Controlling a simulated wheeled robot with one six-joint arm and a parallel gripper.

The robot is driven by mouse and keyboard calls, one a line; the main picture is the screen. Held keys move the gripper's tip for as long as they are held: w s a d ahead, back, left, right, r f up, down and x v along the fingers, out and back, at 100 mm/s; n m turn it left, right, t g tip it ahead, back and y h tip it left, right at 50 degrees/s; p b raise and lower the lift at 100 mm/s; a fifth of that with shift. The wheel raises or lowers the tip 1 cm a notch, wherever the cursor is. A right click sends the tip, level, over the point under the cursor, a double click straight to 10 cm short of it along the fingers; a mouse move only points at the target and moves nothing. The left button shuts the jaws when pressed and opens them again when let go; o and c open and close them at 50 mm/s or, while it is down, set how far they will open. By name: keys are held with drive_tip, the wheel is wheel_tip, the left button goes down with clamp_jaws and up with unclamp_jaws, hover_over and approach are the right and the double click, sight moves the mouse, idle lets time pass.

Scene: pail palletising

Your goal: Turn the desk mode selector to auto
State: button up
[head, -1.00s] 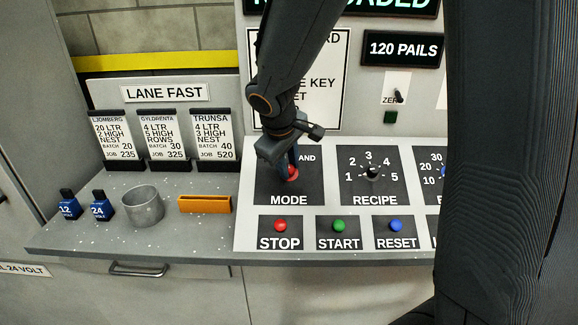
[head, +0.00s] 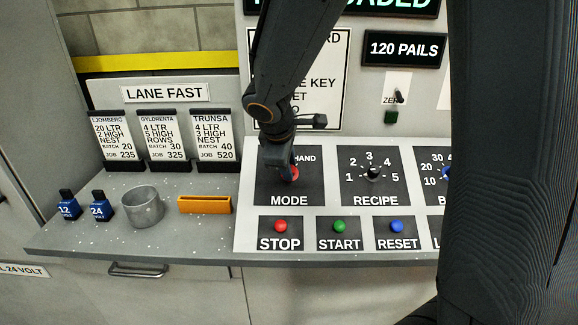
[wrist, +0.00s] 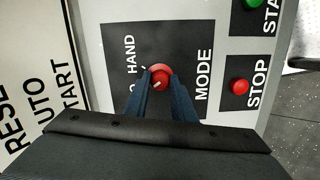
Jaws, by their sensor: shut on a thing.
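The mode selector (wrist: 160,72) is a red round knob with a pale pointer mark, on a dark plate lettered MODE. In the head view the red knob (head: 293,174) is partly hidden by my gripper (head: 285,172). In the wrist view my gripper (wrist: 157,82) has its two dark blue fingers closed on either side of the knob. The word HAND shows beside the knob; the other position label is mostly covered by a finger. I cannot tell for sure which label the pointer faces.
The recipe dial (head: 373,173) is right of the mode plate. STOP (head: 281,226), START (head: 340,226) and RESET (head: 396,225) buttons sit just below. A grey cup (head: 143,206), an orange holder (head: 205,204) and two blue blocks stand on the left desk.

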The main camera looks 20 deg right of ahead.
drive_tip(key=o, duration=1.1)
drive_tip(key=shift+c, duration=0.2)
drive_tip(key=v, duration=0.8)
drive_tip(key=shift+f, duration=0.1)
drive_tip(key=s+f+m+g+y, duration=0.1)
drive_tip(key=s+f+m, duration=0.3)
drive_tip(key=s+d+f+m+g+y, duration=0.1)
drive_tip(key=s+f+m, duration=0.3)
drive_tip(key=s+f, duration=0.1)
drive_tip(key=s+d+f+m+g+y, duration=0.1)
drive_tip(key=s+f+m, duration=0.3)
drive_tip(key=s, duration=0.1)
drive_tip(key=shift+s+d+f+g, duration=0.15)
drive_tip(key=shift+s+f+g, duration=0.05)
drive_tip(key=shift+f+g, duration=0.1)
